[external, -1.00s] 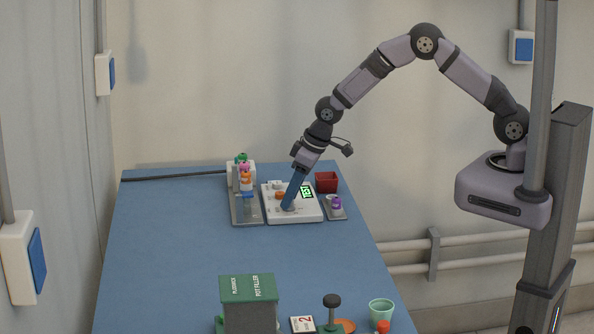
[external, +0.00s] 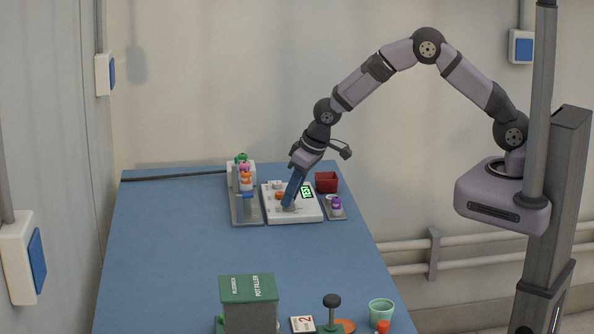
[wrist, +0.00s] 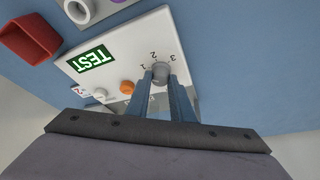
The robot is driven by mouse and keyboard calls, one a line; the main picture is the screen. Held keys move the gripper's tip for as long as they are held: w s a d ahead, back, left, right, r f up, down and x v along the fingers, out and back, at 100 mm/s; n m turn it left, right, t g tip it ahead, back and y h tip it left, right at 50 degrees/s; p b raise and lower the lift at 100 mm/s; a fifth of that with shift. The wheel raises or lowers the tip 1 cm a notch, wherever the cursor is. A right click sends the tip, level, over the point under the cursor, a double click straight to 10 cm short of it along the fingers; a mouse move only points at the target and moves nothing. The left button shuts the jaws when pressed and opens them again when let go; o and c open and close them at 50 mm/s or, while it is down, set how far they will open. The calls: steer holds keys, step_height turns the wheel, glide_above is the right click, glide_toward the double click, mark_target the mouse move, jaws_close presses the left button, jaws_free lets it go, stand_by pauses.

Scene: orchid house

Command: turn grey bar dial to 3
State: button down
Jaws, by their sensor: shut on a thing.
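The grey bar dial (wrist: 160,73) sits on a white panel (wrist: 120,52) with the marks 1, 2 and 3 printed around it. In the wrist view 1 is at its left, 2 above it and 3 at its upper right. My gripper (wrist: 161,80) is shut on the dial, with one blue finger on each side. The fingers partly hide the dial, and I cannot tell which mark it points to. In the external view my gripper (external: 288,204) reaches down onto the white panel (external: 308,215), and the dial is too small to read.
The panel also carries an orange knob (wrist: 127,87), a pale knob (wrist: 100,93) and a green TEST sign (wrist: 91,57). A red box (external: 326,182) stands behind right. A tray (external: 246,216) with colourful items lies left. The blue table's middle (external: 220,248) is clear.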

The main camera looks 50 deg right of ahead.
steer(key=m+b, duration=0.1)
steer(key=m+h+b, duration=0.1)
steer(key=b, duration=0.1)
steer(key=m+b, duration=0.2)
steer(key=shift+a+f+h, duration=0.2)
steer(key=shift+f+h, duration=0.1)
steer(key=m+h+b, duration=0.1)
steer(key=m, duration=0.1)
steer(key=m+b, duration=0.1)
steer(key=m, duration=0.1)
steer(key=shift+a+r+m+h, duration=0.2)
steer(key=shift+m+h, duration=0.1)
steer(key=shift+h, duration=0.1)
steer(key=m, duration=0.2)
steer(key=shift+r+m+g+h, duration=0.15)
steer(key=shift+m+g+h, duration=0.25)
steer(key=m+p, duration=0.2)
steer(key=shift+w+r+m+g+h, duration=0.1)
steer(key=shift+m+g+h, duration=0.2)
steer(key=shift+g+h, duration=0.1)
steer(key=shift+w+a+m+g+p, duration=0.1)
steer(key=shift+m+g+p, duration=0.5)
steer(key=shift+m+p, duration=1.05)
steer(key=c, duration=1.6)
jaws_free()
steer(key=shift+o, duration=0.2)
